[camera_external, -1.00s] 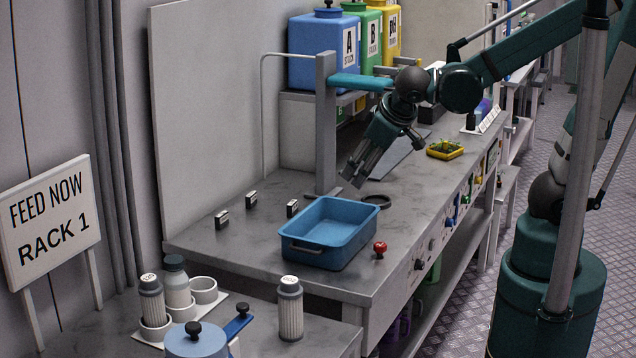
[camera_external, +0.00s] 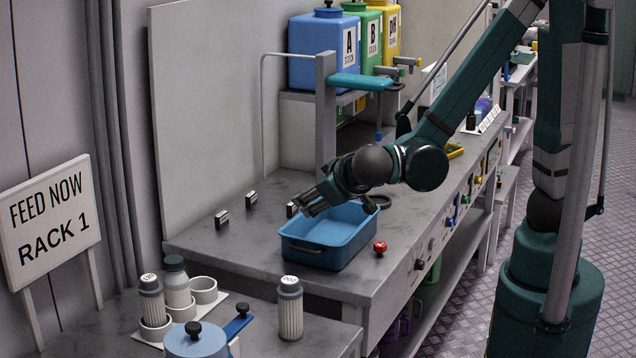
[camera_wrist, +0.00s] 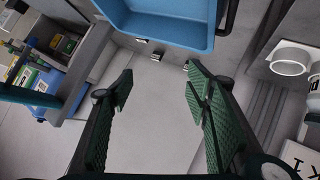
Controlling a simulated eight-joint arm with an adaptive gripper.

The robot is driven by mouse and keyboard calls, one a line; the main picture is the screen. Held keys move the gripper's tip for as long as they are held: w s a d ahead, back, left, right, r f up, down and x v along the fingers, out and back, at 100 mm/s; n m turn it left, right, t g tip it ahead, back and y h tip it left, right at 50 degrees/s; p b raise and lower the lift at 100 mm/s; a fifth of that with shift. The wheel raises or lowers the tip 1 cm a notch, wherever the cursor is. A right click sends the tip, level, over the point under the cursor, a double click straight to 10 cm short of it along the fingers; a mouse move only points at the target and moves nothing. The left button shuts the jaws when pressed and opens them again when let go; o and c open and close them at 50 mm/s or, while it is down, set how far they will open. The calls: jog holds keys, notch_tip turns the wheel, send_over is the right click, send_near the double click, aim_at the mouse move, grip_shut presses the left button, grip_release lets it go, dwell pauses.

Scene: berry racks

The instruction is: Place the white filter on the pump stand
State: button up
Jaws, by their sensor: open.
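A white ribbed filter with a grey cap (camera_external: 290,312) stands upright alone on the near bench, front centre. Another white ribbed filter with a grey cap (camera_external: 151,300) stands in a white cup holder (camera_external: 222,300) at the left, beside a smooth pale bottle with a dark cap (camera_external: 177,284). I cannot tell for sure which thing is the pump stand; a blue-grey round vessel with a black knob and blue lever (camera_external: 196,342) is partly cut off at the bottom edge. My gripper (camera_external: 308,199) is open and empty above the blue tub. In the wrist view its fingers (camera_wrist: 158,75) are spread apart.
The blue tub (camera_external: 318,248) sits on the farther bench, also at the top of the wrist view (camera_wrist: 165,34). A red knob (camera_external: 380,247) stands beside it. Small metal blocks (camera_external: 222,219) lie left of it. A grey post (camera_external: 326,130) rises behind.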

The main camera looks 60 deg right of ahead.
jog(key=s+a+f+m+t+h+b, duration=0.1)
jog(key=s+a+f+m+t+b, duration=0.15)
jog(key=a, duration=0.85)
jog(key=m+t+h+b, duration=0.1)
jog(key=m+t+b, duration=0.1)
jog(key=t, duration=0.3)
send_over(297, 299)
jog(key=s+d, duration=0.2)
jog(key=s, duration=0.2)
notch_tip(297, 299, down, 4)
jog(key=shift+n+g+y, duration=0.35)
jog(key=shift+y, duration=0.15)
jog(key=a+f, duration=0.1)
jog(key=f, duration=0.1)
jog(key=a+f+b, duration=0.1)
jog(key=a+f, duration=0.1)
jog(key=f, duration=0.1)
jog(key=s+a+f+b, duration=0.1)
jog(key=f, duration=0.1)
jog(key=shift+a+f, duration=0.15)
jog(key=shift+f, duration=0.2)
jog(key=shift+w, duration=0.1)
jog(key=shift+x, duration=1.25)
jog(key=shift+b, duration=0.3)
jog(key=shift+b+x, duration=0.75)
jog(key=shift+x, duration=1.85)
jog(key=shift+a+r, duration=0.1)
jog(key=shift+r, duration=0.05)
